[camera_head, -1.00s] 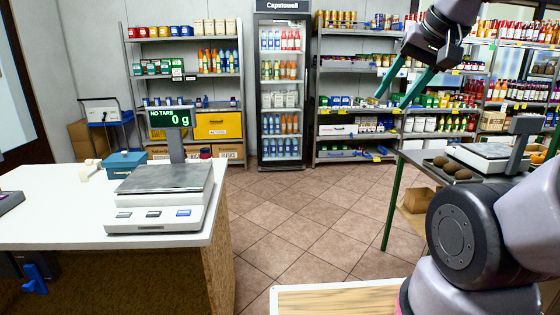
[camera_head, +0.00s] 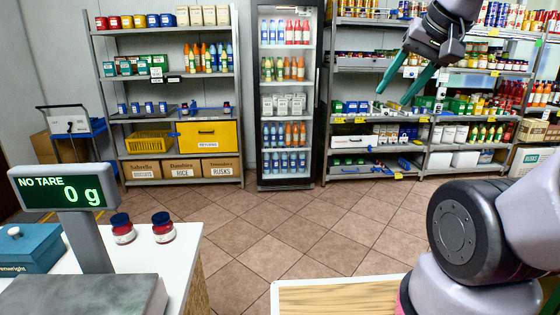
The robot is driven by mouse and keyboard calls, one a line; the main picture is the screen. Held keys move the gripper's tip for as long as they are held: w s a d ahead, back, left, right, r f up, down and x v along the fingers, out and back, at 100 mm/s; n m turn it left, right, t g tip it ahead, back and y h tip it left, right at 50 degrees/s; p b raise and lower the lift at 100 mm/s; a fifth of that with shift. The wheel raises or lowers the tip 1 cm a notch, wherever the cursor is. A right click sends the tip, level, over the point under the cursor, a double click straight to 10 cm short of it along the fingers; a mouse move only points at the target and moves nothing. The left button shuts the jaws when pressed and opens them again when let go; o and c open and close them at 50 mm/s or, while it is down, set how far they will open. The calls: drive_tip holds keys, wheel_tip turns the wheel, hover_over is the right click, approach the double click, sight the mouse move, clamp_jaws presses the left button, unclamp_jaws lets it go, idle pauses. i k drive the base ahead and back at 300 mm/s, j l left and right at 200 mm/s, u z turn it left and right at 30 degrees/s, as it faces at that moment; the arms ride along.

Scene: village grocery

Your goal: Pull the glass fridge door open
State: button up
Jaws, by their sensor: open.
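The glass fridge (camera_head: 287,100) stands upright against the back wall near the middle of the head view, in a dark frame. Its glass door (camera_head: 286,83) looks shut, with rows of bottles and cartons behind it. A dark vertical strip, possibly the handle, runs along its right edge. My gripper (camera_head: 392,97) hangs at the upper right, its two teal fingers apart and nothing between them. It is well nearer to me than the fridge and does not touch it.
A white counter (camera_head: 181,262) with a scale (camera_head: 85,290) and two jars (camera_head: 163,227) is at the lower left. Stocked shelves (camera_head: 167,80) flank the fridge. Tiled floor (camera_head: 300,232) is clear up to it. A wooden board (camera_head: 335,297) lies low in front.

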sight(320, 4)
drive_tip(key=i, duration=4.15)
drive_tip(key=i+u, duration=0.3)
drive_tip(key=i+l+u, duration=0.25)
drive_tip(key=i+j, duration=0.05)
drive_tip(key=j, duration=0.05)
